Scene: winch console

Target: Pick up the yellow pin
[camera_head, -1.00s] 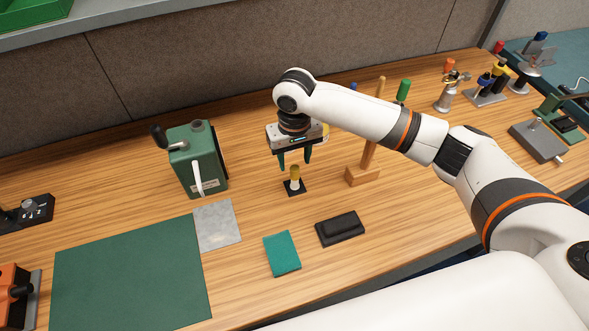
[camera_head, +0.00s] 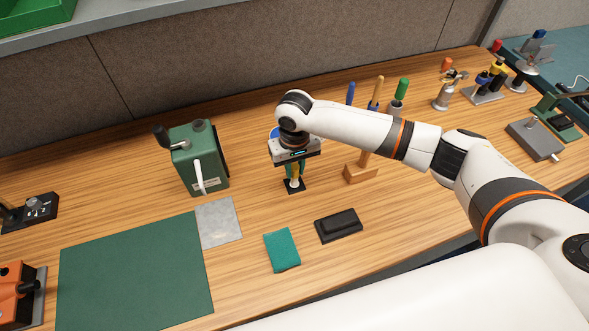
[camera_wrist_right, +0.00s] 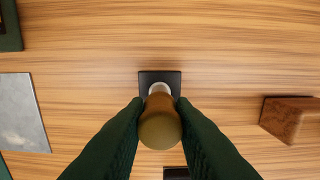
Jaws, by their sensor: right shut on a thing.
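The yellow pin (camera_head: 295,170) stands upright on a small black base plate (camera_head: 293,187), with a white lower part just above the plate. In the right wrist view the pin (camera_wrist_right: 160,124) is seen from above, its round brownish-yellow top nearest the camera, with the black base (camera_wrist_right: 173,80) behind it. My right gripper (camera_head: 295,174) points down over the pin, and its two dark green fingers are shut on it from both sides. The pin's middle is partly hidden by the fingers. My left gripper is in neither view.
A green winch box (camera_head: 197,160) with a crank stands to the left. A wooden tool stand (camera_head: 360,174) is close on the right. A grey plate (camera_head: 218,222), teal sponge (camera_head: 282,249) and black block (camera_head: 339,225) lie in front. A green mat (camera_head: 135,270) covers the front left.

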